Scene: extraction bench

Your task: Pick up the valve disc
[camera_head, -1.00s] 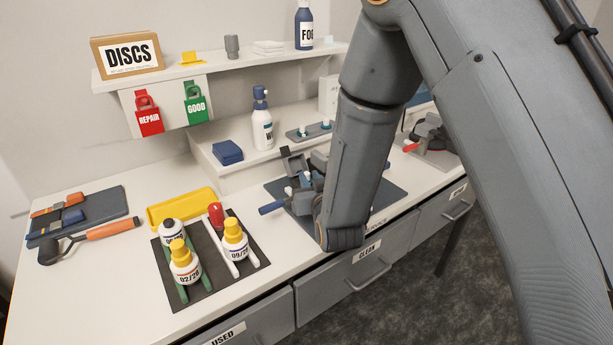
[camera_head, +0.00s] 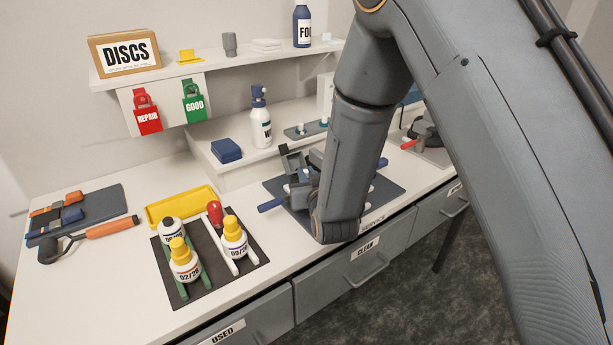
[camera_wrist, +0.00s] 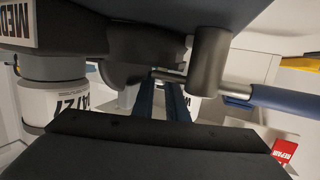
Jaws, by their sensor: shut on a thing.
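My gripper (camera_wrist: 163,80) shows in the wrist view as two narrow blue fingers, close together, with their tips at a dark rounded housing. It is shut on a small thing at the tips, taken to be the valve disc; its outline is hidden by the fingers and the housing. A short metal rod lies across the tips, beside a dark cylinder (camera_wrist: 209,62) with a blue handle (camera_wrist: 290,103). In the head view my arm hides the gripper; the device with the blue handle (camera_head: 270,206) stands partly behind it on a dark mat (camera_head: 393,190).
Bottles with yellow caps (camera_head: 184,262) stand on a black mat at left front, near a yellow tray (camera_head: 180,205). A hammer (camera_head: 90,238) lies far left. A shelf above holds the DISCS box (camera_head: 125,52); red REPAIR (camera_head: 147,115) and green GOOD (camera_head: 194,103) tags hang below.

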